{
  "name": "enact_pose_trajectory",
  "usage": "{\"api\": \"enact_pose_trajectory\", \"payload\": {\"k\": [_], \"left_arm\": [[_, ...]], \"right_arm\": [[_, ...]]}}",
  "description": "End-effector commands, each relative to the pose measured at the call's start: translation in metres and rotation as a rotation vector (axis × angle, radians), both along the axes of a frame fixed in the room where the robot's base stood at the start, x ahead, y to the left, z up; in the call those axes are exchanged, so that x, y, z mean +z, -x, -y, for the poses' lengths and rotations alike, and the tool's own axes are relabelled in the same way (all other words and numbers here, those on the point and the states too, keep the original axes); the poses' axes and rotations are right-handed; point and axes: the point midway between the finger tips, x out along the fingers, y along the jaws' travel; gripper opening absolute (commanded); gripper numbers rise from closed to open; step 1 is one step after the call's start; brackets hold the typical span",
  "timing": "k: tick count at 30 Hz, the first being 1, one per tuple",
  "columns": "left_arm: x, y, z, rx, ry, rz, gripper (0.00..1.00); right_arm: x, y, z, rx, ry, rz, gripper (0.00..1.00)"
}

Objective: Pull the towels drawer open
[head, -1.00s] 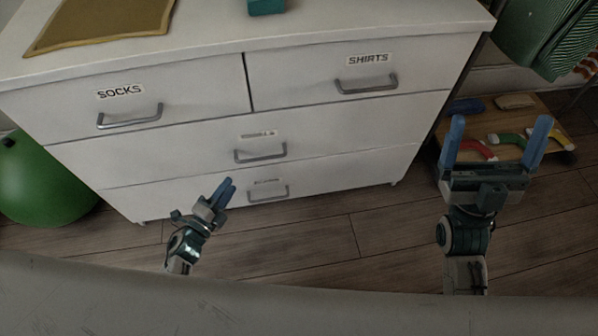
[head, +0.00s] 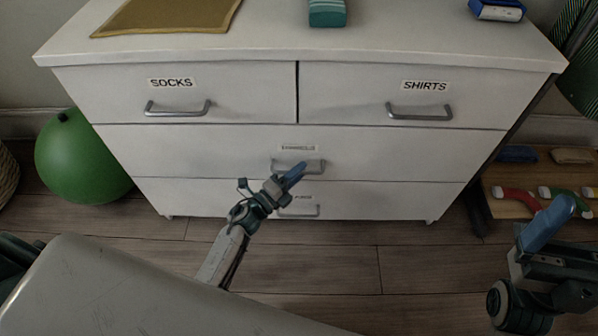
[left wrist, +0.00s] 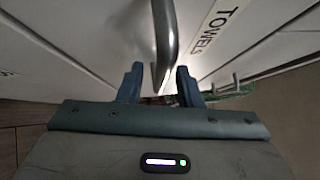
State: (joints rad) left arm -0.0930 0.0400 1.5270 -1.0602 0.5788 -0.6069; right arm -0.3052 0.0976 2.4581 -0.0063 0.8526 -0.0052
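The towels drawer (head: 200,151) is the wide middle drawer of the white dresser and looks shut. Its label is too small to read in the head view, but a TOWELS label (left wrist: 217,27) shows in the left wrist view. Its grey bar handle (head: 315,166) is partly covered by my left gripper (head: 293,174). In the left wrist view my left gripper (left wrist: 158,84) is open, with the handle (left wrist: 163,40) between its fingers and a gap on each side. My right gripper (head: 550,222) is at the right edge, partly cut off, one finger showing apart at its end.
The socks drawer (head: 220,90) and shirts drawer (head: 375,90) above are shut, as is the bottom drawer (head: 200,197). A green ball (head: 83,158) lies left of the dresser. A low wooden shelf with colored items (head: 545,175) stands right. The floor in front is clear.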

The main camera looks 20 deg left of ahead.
Motion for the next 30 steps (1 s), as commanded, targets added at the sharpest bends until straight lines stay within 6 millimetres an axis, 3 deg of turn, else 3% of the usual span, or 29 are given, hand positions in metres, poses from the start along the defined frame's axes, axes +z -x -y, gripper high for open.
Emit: {"api": "enact_pose_trajectory", "payload": {"k": [10,15,30], "left_arm": [[0.0005,-0.0044,0.0023,0.0,0.0,-0.001,0.32],[0.0004,-0.0042,0.0022,0.0,0.0,-0.001,0.01],[0.0007,0.0034,0.0045,-0.001,0.001,-0.003,0.0]], "right_arm": [[-0.0001,-0.0002,0.0,0.0,0.0,0.0,0.95],[-0.0001,-0.0003,0.0,0.0,0.0,0.0,0.95],[0.0041,-0.0002,0.0,0.0,0.0,0.001,0.95]]}}
